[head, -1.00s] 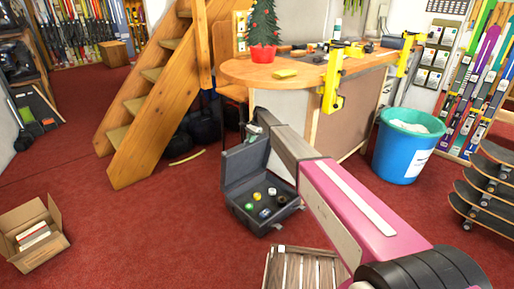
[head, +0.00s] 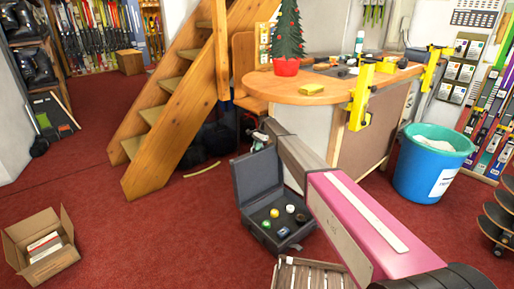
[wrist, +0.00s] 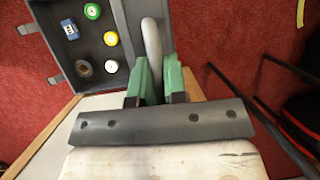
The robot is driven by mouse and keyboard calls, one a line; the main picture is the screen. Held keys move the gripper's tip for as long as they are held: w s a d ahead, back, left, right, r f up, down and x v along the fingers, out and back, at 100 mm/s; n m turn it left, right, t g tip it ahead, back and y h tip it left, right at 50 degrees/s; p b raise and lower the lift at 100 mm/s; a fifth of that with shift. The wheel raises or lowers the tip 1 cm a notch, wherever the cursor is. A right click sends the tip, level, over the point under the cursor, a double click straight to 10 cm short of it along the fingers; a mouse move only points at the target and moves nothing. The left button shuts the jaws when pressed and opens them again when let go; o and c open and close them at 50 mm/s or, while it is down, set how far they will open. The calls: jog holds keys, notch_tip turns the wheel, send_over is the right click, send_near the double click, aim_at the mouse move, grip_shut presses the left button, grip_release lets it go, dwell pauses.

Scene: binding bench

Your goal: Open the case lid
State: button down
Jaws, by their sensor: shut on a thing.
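The dark grey case (head: 262,236) stands on the red carpet in the head view, its lid (head: 257,174) raised roughly upright at the back. Several small round tins and a blue item lie inside. The wrist view shows the case interior (wrist: 84,45) at upper left and the lid (wrist: 129,28) nearly edge-on. My gripper (wrist: 152,72) has green fingers closed around a pale grey curved handle (wrist: 152,36) beside the lid. In the head view my gripper (head: 259,135) is small at the lid's top edge, partly hidden by my arm.
A wooden crate (head: 310,274) stands just in front of the case. The workbench (head: 318,94) is behind my arm, with a blue bin (head: 428,170) at right. A cardboard box (head: 42,261) sits at far left. Open carpet lies left of the case.

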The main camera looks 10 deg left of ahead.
jog(key=c, duration=1.2)
grip_release()
jog(key=shift+r, duration=0.1)
jog(key=v, duration=1)
jog(key=shift+d+r, duration=0.1)
jog(key=shift+r, duration=0.15)
jog(key=s+d+f+n+t+h, duration=0.1)
jog(key=s+d+f+n, duration=0.15)
jog(key=s+d, duration=1.2)
jog(key=s+d+f+n+t, duration=0.1)
jog(key=s+d+f, duration=0.2)
jog(key=s+d, duration=1.15)
jog(key=s+d+n, duration=0.1)
jog(key=s+d, duration=0.4)
jog(key=s, duration=0.4)
jog(key=s+d+r+n+h, duration=0.1)
jog(key=s+d, duration=0.5)
jog(key=s, duration=0.3)
jog(key=s+d+n+t+h, duration=0.1)
jog(key=s+d+n, duration=0.1)
jog(key=s+d, duration=0.4)
jog(key=shift+s+d+r, duration=0.1)
jog(key=shift+s+d, duration=0.05)
jog(key=shift+s, duration=0.85)
jog(key=shift+s+d+r, duration=0.1)
jog(key=shift+s, duration=0.9)
